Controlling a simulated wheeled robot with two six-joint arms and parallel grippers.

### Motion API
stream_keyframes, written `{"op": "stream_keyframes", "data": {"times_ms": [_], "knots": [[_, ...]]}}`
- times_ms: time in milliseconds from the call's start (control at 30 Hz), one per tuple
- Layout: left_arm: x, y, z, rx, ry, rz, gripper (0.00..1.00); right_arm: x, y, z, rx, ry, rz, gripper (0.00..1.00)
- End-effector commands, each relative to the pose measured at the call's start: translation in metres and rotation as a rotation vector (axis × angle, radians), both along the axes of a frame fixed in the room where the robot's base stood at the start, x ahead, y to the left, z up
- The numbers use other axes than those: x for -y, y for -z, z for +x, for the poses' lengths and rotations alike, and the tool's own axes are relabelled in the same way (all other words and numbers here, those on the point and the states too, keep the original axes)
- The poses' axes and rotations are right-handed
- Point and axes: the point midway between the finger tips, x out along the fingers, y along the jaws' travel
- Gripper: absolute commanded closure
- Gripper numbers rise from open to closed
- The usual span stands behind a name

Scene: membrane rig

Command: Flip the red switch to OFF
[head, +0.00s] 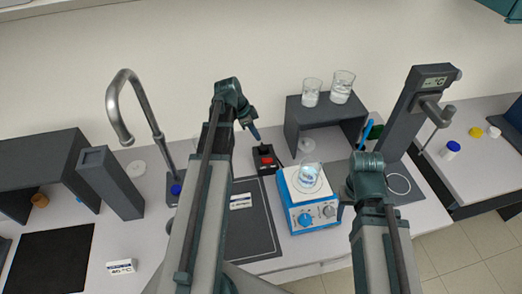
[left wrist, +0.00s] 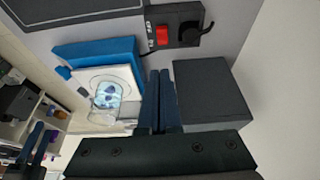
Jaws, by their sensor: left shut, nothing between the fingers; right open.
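The red switch (head: 266,150) sits on a small black box (head: 266,167) behind the grey mat. It also shows in the left wrist view (left wrist: 163,35), with small white markings beside it that are too small to read. My left gripper (head: 257,137) is shut and empty. It points down just behind and above the switch box, apart from it as far as I can tell. Its closed dark blue fingers show in the left wrist view (left wrist: 160,74), below the switch in the picture. My right gripper (head: 342,210) is open, beside the hotplate's right side, partly hidden by its own wrist.
A blue hotplate (head: 295,222) with a glass beaker (head: 310,174) stands right of the switch box. A dark shelf (head: 318,121) with two beakers stands behind. A tap (head: 116,120) and grey block (head: 110,182) are left. A grey stand (head: 408,110) with a display is right.

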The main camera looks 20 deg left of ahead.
Motion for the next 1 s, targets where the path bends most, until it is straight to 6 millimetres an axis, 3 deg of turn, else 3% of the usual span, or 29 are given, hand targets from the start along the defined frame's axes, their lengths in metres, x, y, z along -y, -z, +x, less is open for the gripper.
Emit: {"op": "stream_keyframes", "data": {"times_ms": [367,900,1000], "knots": [[0.007,0.029,0.006,0.0,0.001,0.001,1.0,0.0,0.029,0.0,0.0,-0.002,-0.001,0.45],[0.03,0.103,0.023,0.0,0.001,0.001,1.0,0.0,0.103,0.0,0.0,-0.015,-0.002,0.45],[0.023,0.116,0.017,0.0,-0.002,0.001,1.0,0.0,0.116,0.0,0.0,-0.014,-0.002,0.45]]}}
